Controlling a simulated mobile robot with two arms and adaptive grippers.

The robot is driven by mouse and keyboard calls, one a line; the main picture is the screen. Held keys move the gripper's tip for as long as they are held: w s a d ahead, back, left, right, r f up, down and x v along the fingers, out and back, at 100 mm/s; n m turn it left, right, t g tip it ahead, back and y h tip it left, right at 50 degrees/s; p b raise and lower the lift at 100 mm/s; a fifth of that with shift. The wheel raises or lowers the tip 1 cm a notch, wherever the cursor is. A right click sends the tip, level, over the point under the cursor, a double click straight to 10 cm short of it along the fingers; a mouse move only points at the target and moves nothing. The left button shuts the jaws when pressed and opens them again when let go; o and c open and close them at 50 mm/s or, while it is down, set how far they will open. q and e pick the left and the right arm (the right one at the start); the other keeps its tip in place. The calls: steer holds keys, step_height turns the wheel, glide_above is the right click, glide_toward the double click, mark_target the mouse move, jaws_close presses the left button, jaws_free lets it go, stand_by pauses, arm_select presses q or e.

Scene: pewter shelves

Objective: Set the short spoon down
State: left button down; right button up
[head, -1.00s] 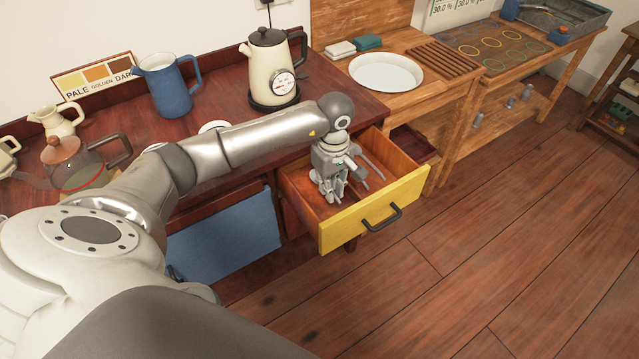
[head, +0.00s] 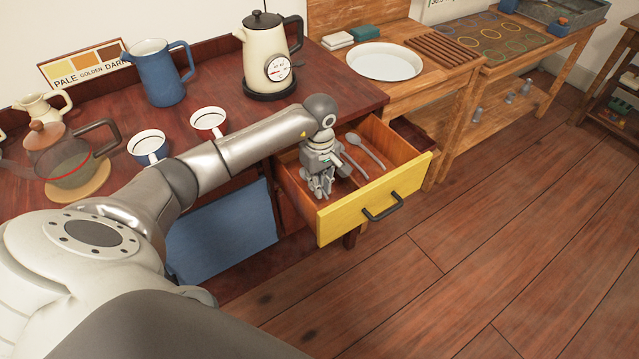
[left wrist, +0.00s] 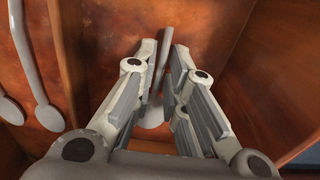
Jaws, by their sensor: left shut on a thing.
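The short spoon (left wrist: 166,45) is grey and lies between the fingers of my left gripper (left wrist: 160,88). Its handle runs up past the fingertips and its round bowl shows low between the fingers. My left gripper (head: 320,190) is shut on it and points down inside the open yellow-fronted drawer (head: 405,192), towards its left side. I cannot tell whether the spoon touches the drawer floor. Two other grey spoons (head: 366,156) lie in the drawer to the gripper's right; they show at the left of the left wrist view (left wrist: 42,95). My right gripper is not in view.
The dark red counter above the drawer holds a cream kettle (head: 268,55), a blue jug (head: 157,75), two cups (head: 209,121) and a glass teapot (head: 65,160). A white basin (head: 384,62) sits on the wooden unit behind. Floor in front of the drawer is clear.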

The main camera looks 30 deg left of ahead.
arm_select(q)
steer(key=shift+f+b, duration=0.35)
steer(key=shift+b, duration=0.05)
steer(key=c, duration=1.5)
jaws_free()
steer(key=shift+r, duration=0.1)
steer(key=shift+r+p, duration=0.2)
steer(key=shift+p, duration=0.15)
step_height(320, 180, up, 12)
steer(key=shift+r+b, duration=0.1)
steer(key=shift+b, duration=0.4)
